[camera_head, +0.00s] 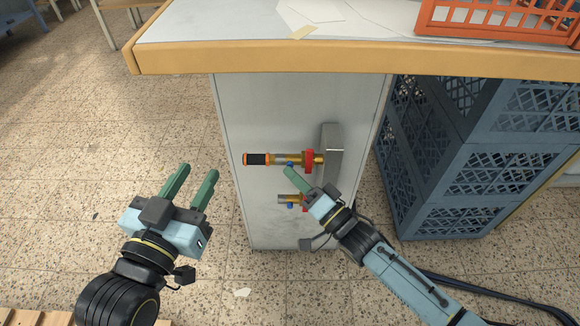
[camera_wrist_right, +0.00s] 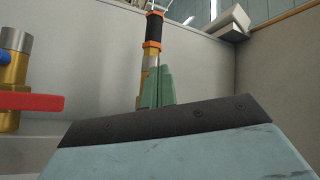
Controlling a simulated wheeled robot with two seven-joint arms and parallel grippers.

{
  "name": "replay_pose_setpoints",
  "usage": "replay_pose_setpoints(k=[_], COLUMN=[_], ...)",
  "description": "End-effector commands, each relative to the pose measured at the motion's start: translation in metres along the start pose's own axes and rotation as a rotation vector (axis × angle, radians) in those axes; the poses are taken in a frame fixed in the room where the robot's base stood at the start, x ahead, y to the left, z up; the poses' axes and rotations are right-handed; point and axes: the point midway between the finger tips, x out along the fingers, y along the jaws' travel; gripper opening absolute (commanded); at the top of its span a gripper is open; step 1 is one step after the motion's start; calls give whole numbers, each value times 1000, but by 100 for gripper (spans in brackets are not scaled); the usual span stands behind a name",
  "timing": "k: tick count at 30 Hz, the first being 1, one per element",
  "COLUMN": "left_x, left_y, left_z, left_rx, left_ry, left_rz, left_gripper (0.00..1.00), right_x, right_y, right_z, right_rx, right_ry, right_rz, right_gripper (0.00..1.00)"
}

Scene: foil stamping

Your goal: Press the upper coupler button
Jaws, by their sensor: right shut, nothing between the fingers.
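The upper coupler (camera_head: 280,160) is a brass fitting with a red ring, sticking out leftward from a grey bracket on the white cabinet side. A black plug with orange bands (camera_head: 257,159) is at its left end. Its small blue button (camera_head: 290,165) shows at the underside. My right gripper (camera_head: 289,171) is shut and empty, its green fingertips right at the button; I cannot tell whether they touch. In the right wrist view the fingers (camera_wrist_right: 157,88) cover part of the upper coupler (camera_wrist_right: 149,64). My left gripper (camera_head: 195,177) is open and empty, left of the cabinet.
The lower coupler (camera_head: 288,199), with its own blue button, sits just below, partly behind my right gripper. The table top (camera_head: 220,25) overhangs above. Blue crates (camera_head: 470,150) stand at the right.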

Motion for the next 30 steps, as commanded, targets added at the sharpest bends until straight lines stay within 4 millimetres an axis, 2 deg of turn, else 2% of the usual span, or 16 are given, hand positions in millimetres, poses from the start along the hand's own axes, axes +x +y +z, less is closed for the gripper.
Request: replay_pose_setpoints(k=[21,30], left_x=[0,0], left_y=[0,0], left_z=[0,-10], left_rx=[0,0], left_ry=[0,0], left_rz=[0,0], left_gripper=[36,36], right_x=[0,-9], right_y=[0,-8], right_z=[-1,5], right_rx=[-1,1], right_ry=[1,1], right_rz=[0,0], right_gripper=[0,0])
